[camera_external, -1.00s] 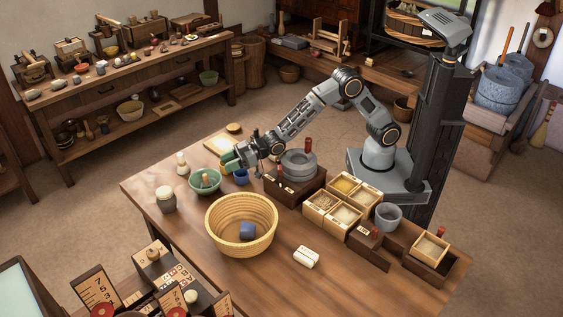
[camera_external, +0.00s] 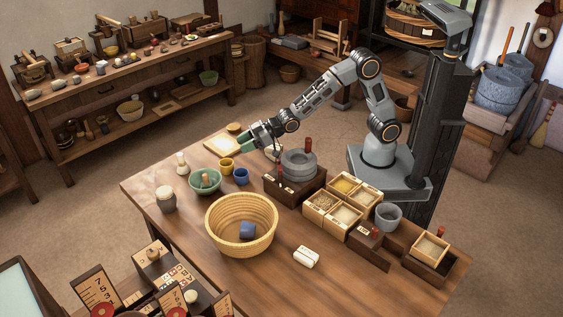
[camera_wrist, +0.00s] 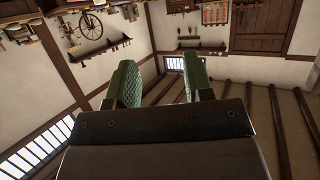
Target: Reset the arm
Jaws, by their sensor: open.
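My gripper (camera_external: 248,143) is raised above the far left part of the wooden table (camera_external: 283,275), behind the small cups. Its two green-padded fingers are apart with nothing between them. They also show in the wrist view (camera_wrist: 160,88), which looks out at walls, rafters and a door. My arm reaches left from its base at the table's far side, past the grey quern (camera_external: 299,165).
Below my gripper stand a yellow cup (camera_external: 226,165), a blue cup (camera_external: 241,177) and a green bowl (camera_external: 205,182). A woven basket (camera_external: 241,216) holds a blue cup. Grain boxes (camera_external: 344,215) stand to the right. The air around my gripper is clear.

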